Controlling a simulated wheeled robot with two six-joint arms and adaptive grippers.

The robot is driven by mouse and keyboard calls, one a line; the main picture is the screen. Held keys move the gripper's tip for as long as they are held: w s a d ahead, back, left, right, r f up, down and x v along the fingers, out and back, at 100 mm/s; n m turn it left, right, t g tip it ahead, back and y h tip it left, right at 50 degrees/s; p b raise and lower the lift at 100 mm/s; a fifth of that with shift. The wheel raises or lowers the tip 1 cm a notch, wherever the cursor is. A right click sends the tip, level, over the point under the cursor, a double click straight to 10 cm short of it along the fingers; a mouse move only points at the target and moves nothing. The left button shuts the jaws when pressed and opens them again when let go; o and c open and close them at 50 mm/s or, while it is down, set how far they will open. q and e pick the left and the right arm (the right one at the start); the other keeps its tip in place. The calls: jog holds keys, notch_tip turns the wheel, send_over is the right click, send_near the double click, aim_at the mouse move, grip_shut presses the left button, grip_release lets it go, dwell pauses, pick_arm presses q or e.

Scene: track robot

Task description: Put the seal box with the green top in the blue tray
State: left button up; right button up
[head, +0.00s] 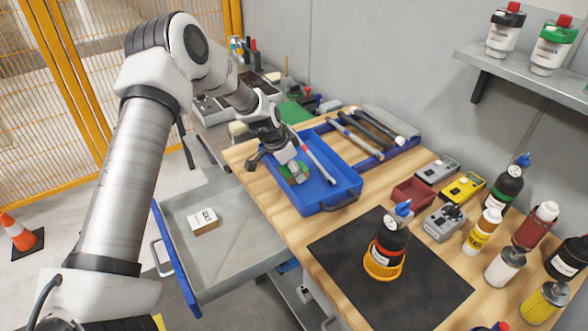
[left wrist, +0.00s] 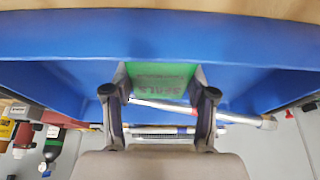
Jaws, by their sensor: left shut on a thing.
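The seal box with the green top (head: 302,167) is inside the blue tray (head: 343,190), near its left part. My left gripper (head: 291,172) reaches down into the tray and is shut on the box. In the left wrist view the green top (left wrist: 162,80) shows between the two fingers (left wrist: 160,95), with the blue tray wall (left wrist: 60,40) just beyond it. Whether the box touches the tray floor is hard to tell. A long metal tool (head: 318,160) lies in the tray beside it. My right gripper is not in view.
An open drawer (head: 235,245) at left holds a white box (head: 204,220). A second blue tray (head: 375,154) holds several tools behind. A black mat (head: 430,290) with a bottle in an orange ring (head: 384,264) lies in front. Meters and several bottles stand at right.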

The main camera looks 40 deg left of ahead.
pick_arm(q)
jog(key=shift+s+f, duration=0.1)
jog(key=o, duration=1.2)
jog(key=shift+c, duration=0.2)
jog(key=shift+r, duration=0.35)
jog(key=p+v, duration=0.1)
jog(key=v, duration=1)
jog(key=shift+r, duration=0.3)
jog(key=shift+s+a, duration=0.1)
jog(key=shift+s, duration=0.05)
